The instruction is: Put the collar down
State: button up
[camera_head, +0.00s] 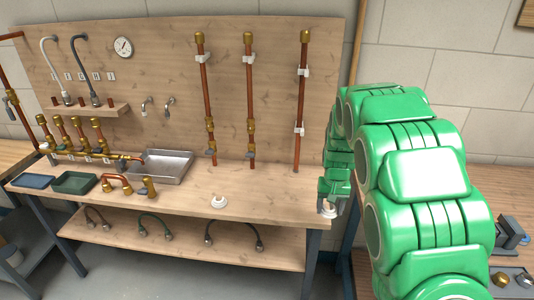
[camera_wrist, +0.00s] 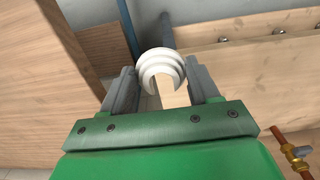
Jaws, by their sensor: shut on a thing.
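My gripper (camera_head: 329,200) is shut on a white, stepped, ring-like collar (camera_head: 328,210). In the wrist view the collar (camera_wrist: 161,64) sits between the two grey fingers of my gripper (camera_wrist: 163,78), with an open notch on its near side. In the head view the held collar is at the right end of the workbench (camera_head: 265,192), near its edge. I cannot tell whether it touches anything below. A second, similar white collar (camera_head: 218,202) stands on the bench top near the front edge, apart from my gripper.
Three upright copper pipes (camera_head: 248,100) with brass fittings stand against the backboard. A metal sink tray (camera_head: 165,165), a green tray (camera_head: 75,182) and brass taps are on the left. Hoses (camera_head: 235,234) lie on the lower shelf. Bench top around the second collar is clear.

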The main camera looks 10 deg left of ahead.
jog(key=w+a+r, duration=0.1)
jog(key=a+r, duration=0.1)
jog(key=a, duration=0.6)
jog(key=w+a+r, duration=0.1)
jog(key=a+r, duration=0.1)
jog(key=a, duration=0.6)
jog(key=shift+w+a, duration=0.35)
jog(key=w+f, duration=0.1)
jog(key=w, duration=0.1)
jog(key=w+a+f, duration=0.1)
jog(key=w, duration=0.2)
jog(key=w+a+f, duration=0.1)
jog(key=w, duration=0.2)
jog(key=shift+w+a+f, duration=0.15)
jog(key=shift+a+f, duration=0.05)
jog(key=shift+f, duration=0.15)
send_over(272, 196)
jog(key=shift+s+f, duration=0.2)
jog(key=shift+f, duration=1.1)
jog(key=shift+s+f, duration=0.2)
jog(key=shift+f, duration=1.05)
jog(key=shift+w+f, duration=0.1)
jog(key=shift+f, duration=0.15)
jog(key=shift+w+f, duration=0.2)
jog(key=shift+f, duration=1.5)
